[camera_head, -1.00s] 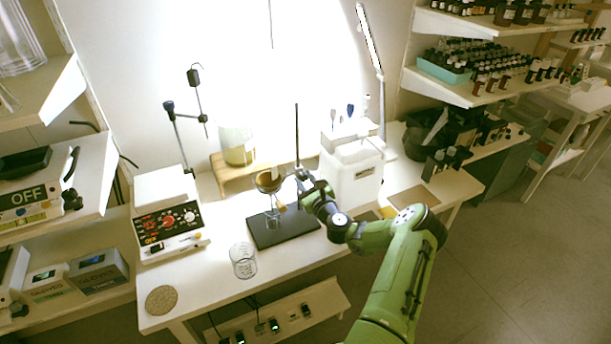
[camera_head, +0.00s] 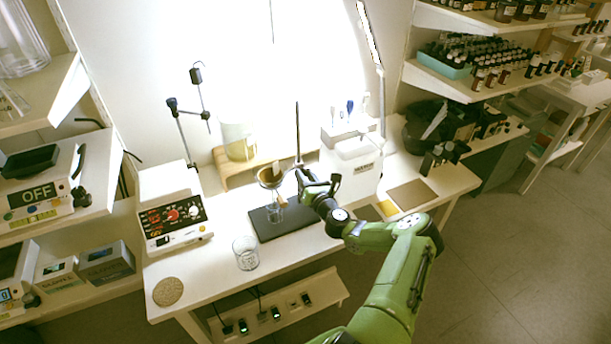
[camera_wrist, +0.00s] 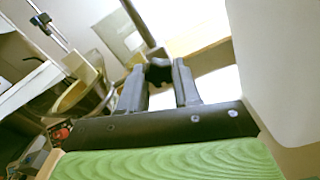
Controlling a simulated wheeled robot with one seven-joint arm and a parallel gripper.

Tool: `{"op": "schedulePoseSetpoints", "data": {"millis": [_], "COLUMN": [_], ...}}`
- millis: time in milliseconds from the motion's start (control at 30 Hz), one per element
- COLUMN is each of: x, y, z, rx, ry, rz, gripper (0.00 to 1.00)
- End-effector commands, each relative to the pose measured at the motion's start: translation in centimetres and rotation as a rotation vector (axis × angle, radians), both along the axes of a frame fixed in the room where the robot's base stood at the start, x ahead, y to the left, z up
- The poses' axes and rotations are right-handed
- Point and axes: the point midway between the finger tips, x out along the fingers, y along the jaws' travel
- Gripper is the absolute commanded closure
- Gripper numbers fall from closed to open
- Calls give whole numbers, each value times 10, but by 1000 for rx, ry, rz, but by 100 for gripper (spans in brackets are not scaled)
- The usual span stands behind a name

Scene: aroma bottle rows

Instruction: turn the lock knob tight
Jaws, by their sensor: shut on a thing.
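The lock knob (camera_wrist: 158,72) is a small dark knob in the wrist view, at the foot of the slanting dark rod (camera_wrist: 138,22). My gripper (camera_wrist: 160,78) is shut on it, with one finger on each side. In the head view my gripper (camera_head: 302,177) reaches to the upright rod (camera_head: 298,130) of the stand, beside a dark funnel or bowl (camera_head: 271,178) held on the stand. The knob is too small to tell in the head view. How tight it is cannot be seen.
The stand's black base (camera_head: 285,222) bears a small glass. A glass beaker (camera_head: 246,254) stands in front. A white container (camera_head: 352,172) stands close right of my gripper. A control box (camera_head: 172,218) and a round cork mat (camera_head: 168,292) are at the left.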

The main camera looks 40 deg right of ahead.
Motion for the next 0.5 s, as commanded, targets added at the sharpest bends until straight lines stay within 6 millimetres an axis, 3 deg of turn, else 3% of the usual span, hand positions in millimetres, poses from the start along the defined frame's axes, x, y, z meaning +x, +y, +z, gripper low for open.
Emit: {"op": "schedulePoseSetpoints", "data": {"millis": [467, 500], "x": [0, 0], "y": [0, 0], "z": [1, 1], "rx": [12, 12], "ry": [-8, -8], "rz": [-1, -1], "gripper": [98, 62]}}
